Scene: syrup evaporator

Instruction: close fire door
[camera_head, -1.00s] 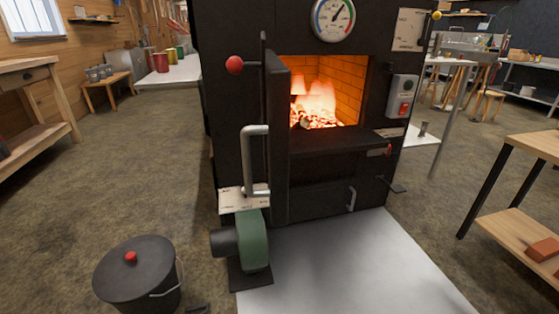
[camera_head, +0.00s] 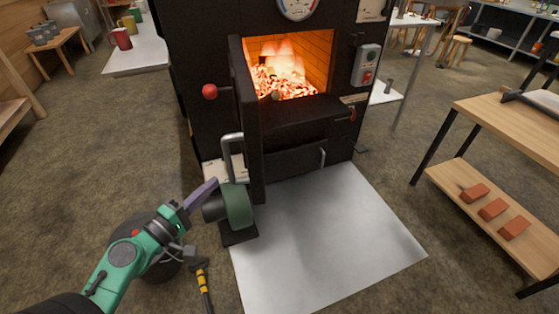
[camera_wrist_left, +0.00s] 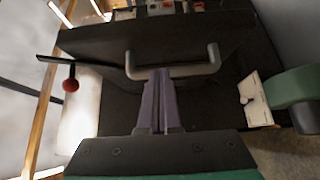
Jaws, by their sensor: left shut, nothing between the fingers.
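The black fire door (camera_head: 250,140) stands swung open at the left of the firebox, seen nearly edge-on in the head view. Its grey bar handle (camera_head: 226,160) is on the face turned left. A red-knobbed lever (camera_head: 210,92) sticks out above. My left gripper (camera_head: 214,183) is shut and empty, just left of and below the handle. In the left wrist view, its purple fingers (camera_wrist_left: 160,73) point at the handle (camera_wrist_left: 195,69) and overlap its middle; I cannot tell whether they touch. The door's face (camera_wrist_left: 150,38) spreads behind. My right gripper is not in view.
The firebox (camera_head: 287,65) glows with fire. A green blower (camera_head: 238,205) stands below the door handle. A dark lidded bucket (camera_head: 128,228) is partly behind my left arm. A yellow-banded tool (camera_head: 204,285) lies on the floor. A wooden table (camera_head: 510,120) stands right; the pale floor plate (camera_head: 320,230) is clear.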

